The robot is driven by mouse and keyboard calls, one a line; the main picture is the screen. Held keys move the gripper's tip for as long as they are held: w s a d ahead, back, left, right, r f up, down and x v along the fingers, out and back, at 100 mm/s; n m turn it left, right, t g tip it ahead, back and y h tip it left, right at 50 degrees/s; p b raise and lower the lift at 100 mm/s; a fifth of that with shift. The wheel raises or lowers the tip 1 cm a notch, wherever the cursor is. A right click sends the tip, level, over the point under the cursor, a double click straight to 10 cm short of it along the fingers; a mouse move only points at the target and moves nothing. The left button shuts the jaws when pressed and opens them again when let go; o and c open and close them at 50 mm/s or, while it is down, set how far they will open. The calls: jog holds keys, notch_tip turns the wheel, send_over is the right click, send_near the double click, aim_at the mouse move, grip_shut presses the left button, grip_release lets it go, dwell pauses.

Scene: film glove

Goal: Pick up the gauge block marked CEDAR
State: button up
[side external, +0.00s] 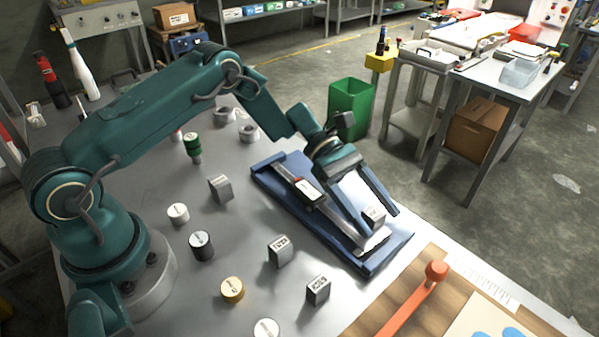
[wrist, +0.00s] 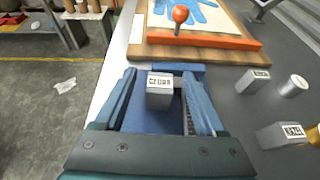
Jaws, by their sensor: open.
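A grey gauge block (side external: 374,216) stands at the lower right end of the blue tray (side external: 272,190), close to the silver caliper (side external: 306,190). In the wrist view, the top label of this block (wrist: 160,92) appears to read CEDAR, though the letters are small. My gripper (side external: 378,225) is open, with one finger on each side of the block. Whether the block touches the caliper is hidden.
Other marked grey blocks (side external: 280,251) (side external: 318,289) (side external: 220,188) stand on the metal table, among white, black and yellow cylinders (side external: 232,290). A wooden board with an orange bar (side external: 410,308) lies just beyond the tray. A green bin (side external: 350,108) stands on the floor behind.

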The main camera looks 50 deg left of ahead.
jog(key=shift+d+f, duration=0.1)
jog(key=shift+d, duration=0.1)
grip_shut()
